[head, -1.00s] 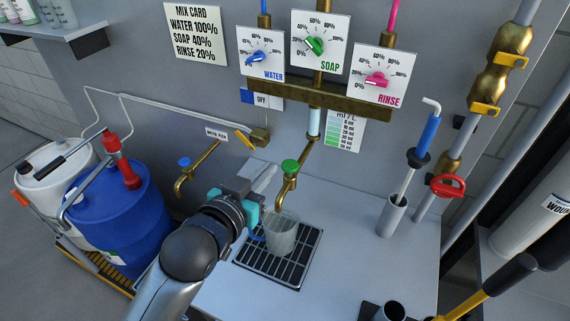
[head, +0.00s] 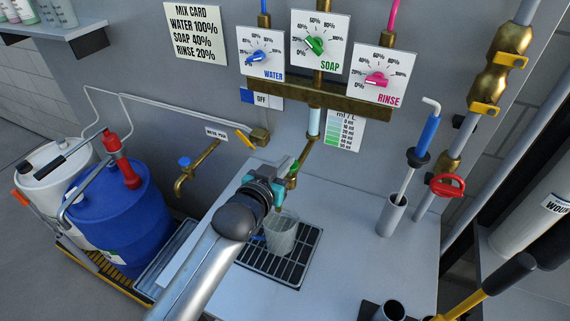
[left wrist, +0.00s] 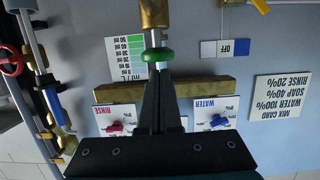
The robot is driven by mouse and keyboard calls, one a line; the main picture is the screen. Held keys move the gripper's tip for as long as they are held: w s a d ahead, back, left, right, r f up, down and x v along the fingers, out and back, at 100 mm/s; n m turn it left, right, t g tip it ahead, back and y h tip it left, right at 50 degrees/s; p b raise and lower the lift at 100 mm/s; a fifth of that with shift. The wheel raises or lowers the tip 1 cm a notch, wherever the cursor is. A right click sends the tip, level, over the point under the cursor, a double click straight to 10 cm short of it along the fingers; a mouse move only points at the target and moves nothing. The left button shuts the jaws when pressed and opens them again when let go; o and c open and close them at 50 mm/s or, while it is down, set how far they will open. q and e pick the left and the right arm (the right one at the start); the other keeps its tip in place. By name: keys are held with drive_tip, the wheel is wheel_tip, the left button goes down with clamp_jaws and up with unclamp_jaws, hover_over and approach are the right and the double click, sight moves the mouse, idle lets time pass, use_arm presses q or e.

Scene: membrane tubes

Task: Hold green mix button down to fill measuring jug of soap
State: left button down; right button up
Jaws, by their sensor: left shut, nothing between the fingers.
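The green mix button (head: 295,167) sits on top of the brass mix spout and is partly hidden by my left gripper (head: 288,180). In the left wrist view, the green button (left wrist: 158,55) is just beyond the shut fingertips (left wrist: 159,74), which are empty. They look close to it or touching; I cannot tell which. The translucent measuring jug (head: 281,235) stands on the drain grate below the spout, partly behind my arm. Its fill level is not clear. The soap dial (head: 317,45) is green, above. My right gripper is not in view.
A black drain grate (head: 290,266) is set in the grey counter (head: 350,255). A second tap with a blue knob (head: 184,162) is to the left. A blue drum (head: 118,215) stands further left. A blue-handled tool (head: 429,135) stands in a holder on the right.

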use_arm(q)
drive_tip(key=shift+f, duration=0.2)
drive_tip(key=shift+f, duration=1)
drive_tip(key=shift+s+f, duration=0.1)
drive_tip(key=shift+f, duration=0.05)
idle(6.7)
